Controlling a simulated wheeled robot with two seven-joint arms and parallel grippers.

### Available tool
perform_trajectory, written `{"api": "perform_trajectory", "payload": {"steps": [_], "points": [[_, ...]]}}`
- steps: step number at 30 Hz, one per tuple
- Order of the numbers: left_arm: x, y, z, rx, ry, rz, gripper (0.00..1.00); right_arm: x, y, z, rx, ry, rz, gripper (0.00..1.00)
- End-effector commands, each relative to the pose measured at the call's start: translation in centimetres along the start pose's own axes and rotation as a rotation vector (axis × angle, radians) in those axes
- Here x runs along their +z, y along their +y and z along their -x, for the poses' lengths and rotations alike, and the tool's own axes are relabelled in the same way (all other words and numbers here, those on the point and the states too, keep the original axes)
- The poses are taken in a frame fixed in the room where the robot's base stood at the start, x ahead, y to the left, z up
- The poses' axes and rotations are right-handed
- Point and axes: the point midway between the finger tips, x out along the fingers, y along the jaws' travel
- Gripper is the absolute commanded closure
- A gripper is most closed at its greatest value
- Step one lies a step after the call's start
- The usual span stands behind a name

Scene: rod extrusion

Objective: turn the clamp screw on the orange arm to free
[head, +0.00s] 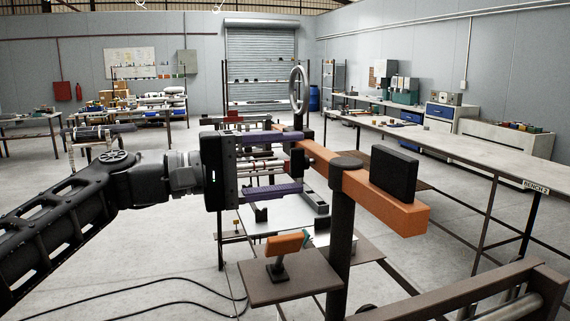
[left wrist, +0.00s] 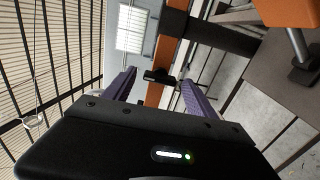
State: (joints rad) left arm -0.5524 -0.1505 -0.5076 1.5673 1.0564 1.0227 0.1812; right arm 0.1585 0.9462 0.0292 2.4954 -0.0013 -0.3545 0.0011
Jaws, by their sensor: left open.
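The orange arm (head: 385,205) runs from the dark post (head: 341,240) towards the back left, with a black block (head: 393,175) near its front end. It also shows in the left wrist view (left wrist: 164,52). A small black clamp screw (left wrist: 158,76) juts from the arm, between the purple fingertips as seen in the left wrist view. My left gripper (head: 294,162) is open, its fingers pointing right at the arm's far part; it shows in the left wrist view too (left wrist: 159,80). I see a gap on both sides of the screw; contact cannot be told. My right gripper is not in view.
An orange-handled part (head: 285,244) stands on a small brown plate (head: 262,289) below the arm. A metal handwheel (head: 299,90) rises behind the fingers. A long bench (head: 470,152) stands at the right. Floor is clear at front left, apart from cables.

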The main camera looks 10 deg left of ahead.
Motion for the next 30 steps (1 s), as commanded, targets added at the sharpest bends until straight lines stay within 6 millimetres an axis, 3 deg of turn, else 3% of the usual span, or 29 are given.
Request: {"api": "perform_trajectory", "payload": {"steps": [8,19,30], "points": [[-0.1,0.0,1.4,0.002,0.003,-0.001,0.35,0.0,0.1,-0.4,0.0,0.0,0.0,0.64],[-0.1,-0.1,7.1,0.001,0.003,-0.001,0.35,0.0,0.6,-1.4,0.0,0.001,0.0,0.64],[0.0,0.0,7.8,0.0,0.0,0.0,0.35,0.0,0.6,-1.4,0.0,0.001,0.0,0.64]]}}
